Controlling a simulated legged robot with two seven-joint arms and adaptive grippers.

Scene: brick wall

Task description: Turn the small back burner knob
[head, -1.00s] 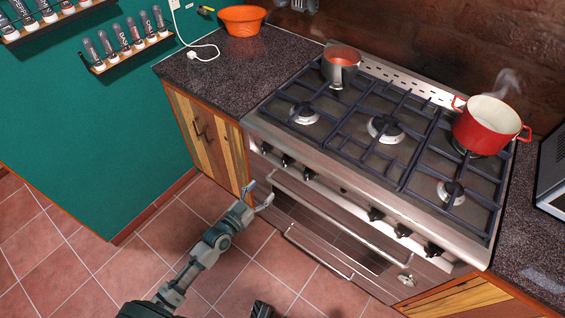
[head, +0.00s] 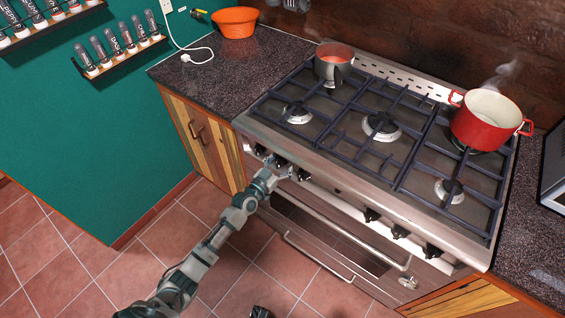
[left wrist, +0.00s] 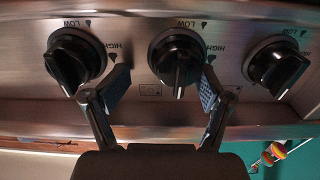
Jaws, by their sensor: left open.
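The stove's black knobs line its steel front panel in two groups. In the left wrist view, upside down, the middle knob (left wrist: 178,62) sits between the open fingers of my left gripper (left wrist: 166,80); the fingertips are close to its sides, and I cannot tell if they touch. Another knob (left wrist: 75,58) is left of it and a third (left wrist: 277,67) is right. LOW and HIGH marks show beside them. In the head view my left gripper (head: 277,168) is at the left knob group and partly hides it. I cannot tell which knob serves the small back burner.
A steel pot (head: 334,66) stands at the back left of the stove (head: 330,160), a steaming red pot (head: 487,121) at the back right. The oven handle (head: 340,230) runs below the knobs. A dark part (head: 261,312) at the bottom edge may be my right gripper.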

